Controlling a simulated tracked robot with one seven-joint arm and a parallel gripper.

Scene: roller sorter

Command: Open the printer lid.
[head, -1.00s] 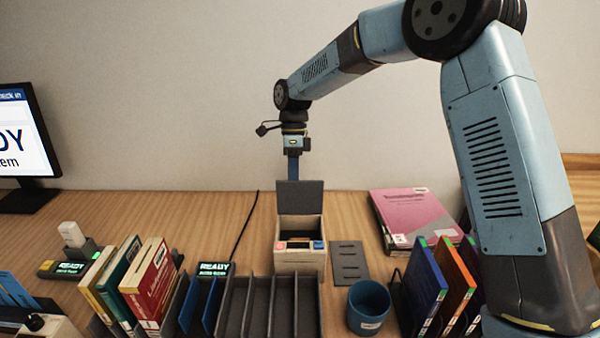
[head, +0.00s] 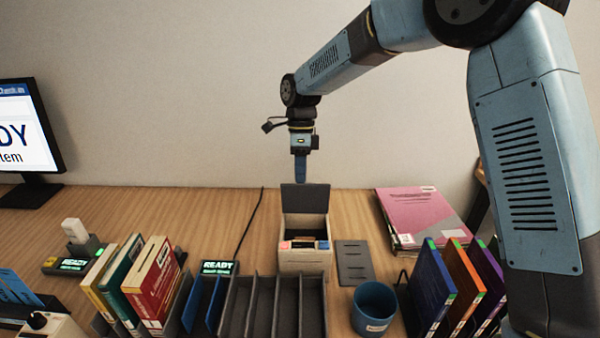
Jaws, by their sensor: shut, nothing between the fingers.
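The printer (head: 305,258) is a small beige box on the desk, with a red and a blue button on its front top edge. Its dark grey lid (head: 305,197) stands upright at the back, so the printer is open and its inside shows. My gripper (head: 300,180) points straight down just above and behind the top edge of the lid. Its fingers look shut and empty. The lid may hide the fingertips, and I cannot tell whether they touch it.
A dark slotted plate (head: 354,262) and a blue cup (head: 373,308) are right of the printer. A divider rack (head: 272,305) stands in front. Books (head: 153,283) and a monitor (head: 25,130) are left. Pink folders (head: 420,215) and upright binders (head: 455,285) are right.

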